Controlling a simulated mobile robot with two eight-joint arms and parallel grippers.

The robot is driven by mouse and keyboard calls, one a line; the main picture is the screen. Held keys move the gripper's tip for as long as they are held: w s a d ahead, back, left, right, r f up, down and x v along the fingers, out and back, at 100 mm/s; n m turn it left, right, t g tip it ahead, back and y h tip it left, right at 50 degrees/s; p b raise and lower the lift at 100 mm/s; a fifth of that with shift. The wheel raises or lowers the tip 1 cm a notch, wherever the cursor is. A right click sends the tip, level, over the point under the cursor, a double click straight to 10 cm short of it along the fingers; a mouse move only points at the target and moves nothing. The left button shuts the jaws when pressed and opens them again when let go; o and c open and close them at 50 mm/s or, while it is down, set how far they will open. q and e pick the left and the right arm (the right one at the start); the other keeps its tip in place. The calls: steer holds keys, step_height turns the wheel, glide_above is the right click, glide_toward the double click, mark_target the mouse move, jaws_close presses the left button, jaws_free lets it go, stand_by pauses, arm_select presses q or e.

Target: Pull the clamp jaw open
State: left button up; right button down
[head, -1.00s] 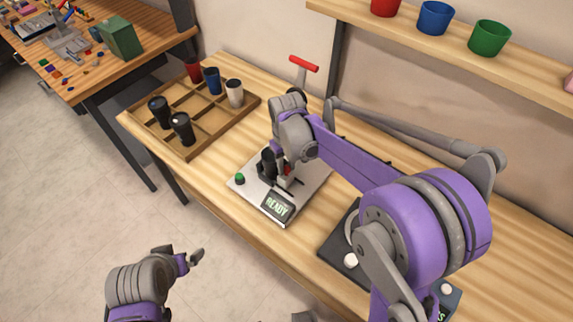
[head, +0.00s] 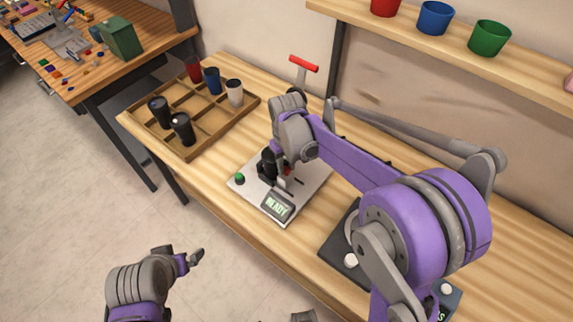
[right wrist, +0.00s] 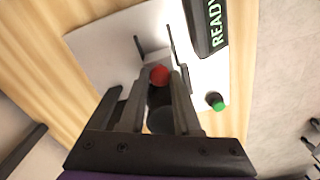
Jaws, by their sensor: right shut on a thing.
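The marker's pale base plate (head: 312,190) lies on the wooden bench and also shows in the right wrist view (right wrist: 95,52). My right gripper (head: 284,181) is low over the plate. In the right wrist view, its fingers (right wrist: 160,78) are closed around a red knob (right wrist: 159,75), with a dark round part (right wrist: 160,119) below it. Thin dark bars (right wrist: 139,48) stand just beyond the fingertips. A black clamp part (head: 266,166) shows beside the gripper in the head view; my arm hides much of the clamp. My left gripper (head: 194,258) hangs over the floor, away from the bench.
A "READY" display (head: 278,206) and a green button (head: 239,179) sit at the plate's front. A wooden compartment tray (head: 190,152) with several tumblers stands left. A red-handled lever (head: 304,64) rises behind. A dark device (head: 340,245) lies right, partly behind my arm.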

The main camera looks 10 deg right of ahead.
steer(key=shift+s+d+f+b, duration=0.1)
steer(key=shift+s+d+b, duration=0.2)
steer(key=shift+s+d, duration=0.2)
steer(key=shift+s, duration=0.2)
steer(key=c, duration=0.6)
jaws_free()
steer(key=shift+d, duration=0.15)
steer(key=shift+r, duration=0.2)
step_height(320, 180, up, 11)
steer(key=shift+f+p, duration=0.15)
steer(key=shift+p, duration=0.2)
